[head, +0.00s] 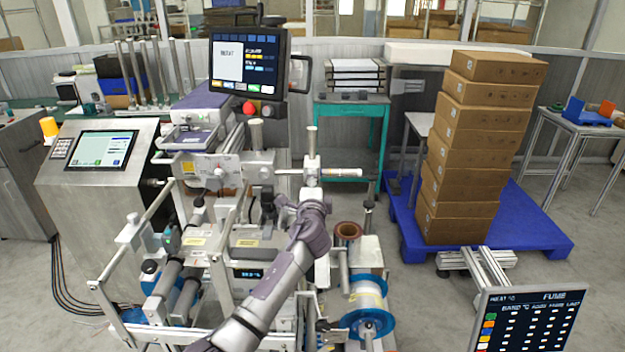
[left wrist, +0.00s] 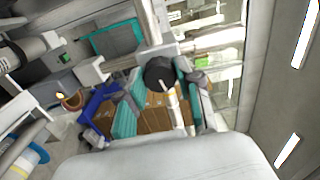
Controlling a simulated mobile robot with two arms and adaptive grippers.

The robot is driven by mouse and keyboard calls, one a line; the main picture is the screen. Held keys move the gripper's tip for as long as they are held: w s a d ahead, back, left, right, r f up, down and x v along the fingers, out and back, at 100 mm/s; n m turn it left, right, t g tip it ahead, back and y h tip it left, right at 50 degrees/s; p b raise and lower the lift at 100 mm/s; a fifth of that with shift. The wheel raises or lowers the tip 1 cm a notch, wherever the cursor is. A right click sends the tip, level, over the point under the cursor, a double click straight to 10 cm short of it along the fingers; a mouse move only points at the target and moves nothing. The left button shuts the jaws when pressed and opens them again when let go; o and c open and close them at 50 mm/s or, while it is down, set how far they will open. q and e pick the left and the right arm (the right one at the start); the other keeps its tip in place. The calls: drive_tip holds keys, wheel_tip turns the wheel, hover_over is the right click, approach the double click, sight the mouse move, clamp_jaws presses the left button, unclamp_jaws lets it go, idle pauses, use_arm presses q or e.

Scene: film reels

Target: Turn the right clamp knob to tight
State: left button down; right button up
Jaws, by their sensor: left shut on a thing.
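The right clamp knob (left wrist: 160,73) is a round black knob with a pale marking or bar below it, seen in the left wrist view. My left gripper (left wrist: 161,80) is shut on it, with one grey-and-teal finger on each side. In the head view my left gripper (head: 287,207) is at the middle of the machine (head: 228,168), beside the upright post. My own wrist hides the knob and fingertips there. I cannot read the knob's turn angle. My right gripper is not in view.
A blue-flanged film reel (head: 368,318) and a brown roll (head: 348,231) sit just right of my arm. A screen (head: 248,62) stands above the machine. Stacked cartons (head: 470,150) stand on a blue pallet (head: 540,232) at the right. Metal rails and rollers crowd the left side.

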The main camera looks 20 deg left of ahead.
use_arm(q)
drive_tip(key=shift+r+m+p, duration=0.1)
drive_tip(key=shift+m+p, duration=1.7)
drive_tip(key=shift+m, duration=2.3)
drive_tip(key=shift+a, duration=0.1)
drive_tip(key=c, duration=0.8)
unclamp_jaws()
drive_tip(key=shift+w, duration=0.1)
drive_tip(key=shift+o, duration=0.2)
drive_tip(key=v, duration=1.2)
